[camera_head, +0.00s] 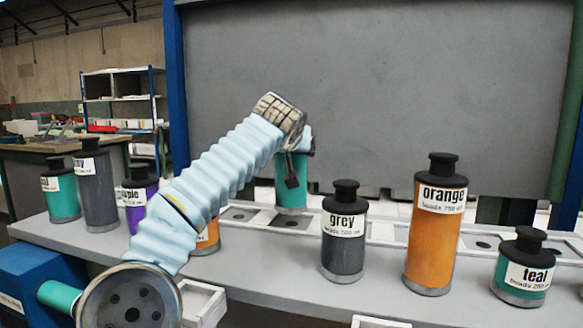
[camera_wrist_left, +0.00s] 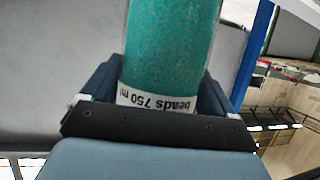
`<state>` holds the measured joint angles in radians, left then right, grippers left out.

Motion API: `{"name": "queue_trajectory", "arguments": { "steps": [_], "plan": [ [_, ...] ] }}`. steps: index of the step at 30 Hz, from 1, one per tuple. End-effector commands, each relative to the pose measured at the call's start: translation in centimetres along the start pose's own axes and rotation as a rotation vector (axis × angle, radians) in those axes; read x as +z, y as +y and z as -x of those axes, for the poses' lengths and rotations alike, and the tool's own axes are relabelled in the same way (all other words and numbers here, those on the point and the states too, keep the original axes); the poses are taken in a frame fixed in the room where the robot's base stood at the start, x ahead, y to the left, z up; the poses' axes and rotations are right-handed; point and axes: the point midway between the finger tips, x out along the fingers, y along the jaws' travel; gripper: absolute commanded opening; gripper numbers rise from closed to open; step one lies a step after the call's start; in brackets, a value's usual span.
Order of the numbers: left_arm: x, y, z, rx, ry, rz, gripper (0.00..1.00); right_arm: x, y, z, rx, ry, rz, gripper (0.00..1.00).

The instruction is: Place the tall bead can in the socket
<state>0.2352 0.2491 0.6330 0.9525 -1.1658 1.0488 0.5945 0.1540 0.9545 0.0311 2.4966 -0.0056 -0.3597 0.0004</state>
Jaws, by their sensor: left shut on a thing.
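A tall teal bead can (camera_head: 291,192) is in my left gripper (camera_head: 297,158), over the row of sockets at the back of the bench. The left wrist view shows the teal can (camera_wrist_left: 170,45) between the jaws (camera_wrist_left: 165,110), its "beads 750 ml" label upside down. The can looks upright in the head view; my gripper hides its top. A socket plate with a dark hole (camera_head: 290,222) shows just in front of and below the can's base. I cannot tell whether the base touches the row. My right gripper is not in view.
A grey can (camera_head: 343,245), a tall orange can (camera_head: 436,235) and a short teal can (camera_head: 524,272) stand to the right. Several cans, including a dark grey one (camera_head: 96,190) and a purple one (camera_head: 136,205), stand left. A large grey panel (camera_head: 380,90) rises behind.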

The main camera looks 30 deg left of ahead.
Motion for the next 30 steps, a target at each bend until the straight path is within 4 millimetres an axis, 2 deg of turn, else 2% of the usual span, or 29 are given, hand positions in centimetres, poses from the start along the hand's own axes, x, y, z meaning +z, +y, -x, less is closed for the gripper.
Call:
{"name": "queue_trajectory", "arguments": {
  "steps": [3,7,20,21,23,30],
  "plan": [
    [1.6,0.0,-1.5,-0.002,-0.002,-0.001,0.20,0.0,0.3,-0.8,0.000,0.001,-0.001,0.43],
    [3.1,0.0,-2.0,-0.002,0.001,-0.001,0.20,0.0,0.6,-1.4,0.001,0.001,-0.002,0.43],
    [3.7,0.1,-2.2,0.001,0.001,0.001,0.20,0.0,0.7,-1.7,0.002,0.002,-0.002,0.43],
    [3.6,0.1,-2.2,0.001,-0.001,0.001,0.94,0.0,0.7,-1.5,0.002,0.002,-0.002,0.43],
    [3.6,0.1,-2.2,0.001,-0.001,0.001,1.00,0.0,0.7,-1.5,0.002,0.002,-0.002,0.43],
    [3.4,0.1,-2.1,0.000,-0.001,0.001,1.00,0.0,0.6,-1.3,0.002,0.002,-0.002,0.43]
  ]
}}
